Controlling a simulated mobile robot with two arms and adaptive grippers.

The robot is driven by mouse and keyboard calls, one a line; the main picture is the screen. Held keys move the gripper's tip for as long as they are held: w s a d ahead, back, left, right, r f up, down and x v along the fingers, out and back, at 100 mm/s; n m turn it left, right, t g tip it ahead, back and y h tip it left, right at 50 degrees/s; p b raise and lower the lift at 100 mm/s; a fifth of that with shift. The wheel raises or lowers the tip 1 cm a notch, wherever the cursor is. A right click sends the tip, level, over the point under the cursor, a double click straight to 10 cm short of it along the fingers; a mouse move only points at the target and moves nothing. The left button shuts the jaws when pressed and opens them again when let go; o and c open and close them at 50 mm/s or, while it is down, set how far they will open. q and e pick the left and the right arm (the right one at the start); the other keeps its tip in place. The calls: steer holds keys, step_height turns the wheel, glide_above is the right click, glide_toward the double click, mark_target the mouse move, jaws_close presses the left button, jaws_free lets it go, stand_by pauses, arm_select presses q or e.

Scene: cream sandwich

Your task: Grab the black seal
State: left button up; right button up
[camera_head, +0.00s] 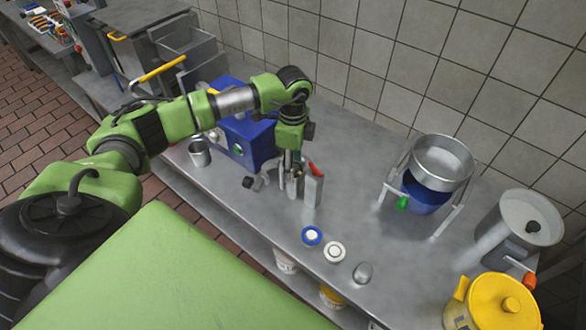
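I cannot clearly pick out a black seal. A small dark piece (248,182) lies on the steel counter in front of the blue machine (243,137), but it is too small to identify. A pale disc with a dark ring (334,252) lies flat at the counter's front, beside a blue-rimmed white disc (311,236). My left gripper (292,186) points down close to the counter, right of the dark piece and behind the discs. Its fingers are small and overlap grey metal parts, so their opening is unclear. My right gripper is not in view.
A grey upright piece with a red top (313,188) stands just right of the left gripper. A metal bowl (442,162) sits on a stand above a blue bowl. The steel counter's (355,205) middle is clear.

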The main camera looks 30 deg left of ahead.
arm_select(q)
steer(key=c, duration=0.3)
steer(key=shift+c, duration=0.2)
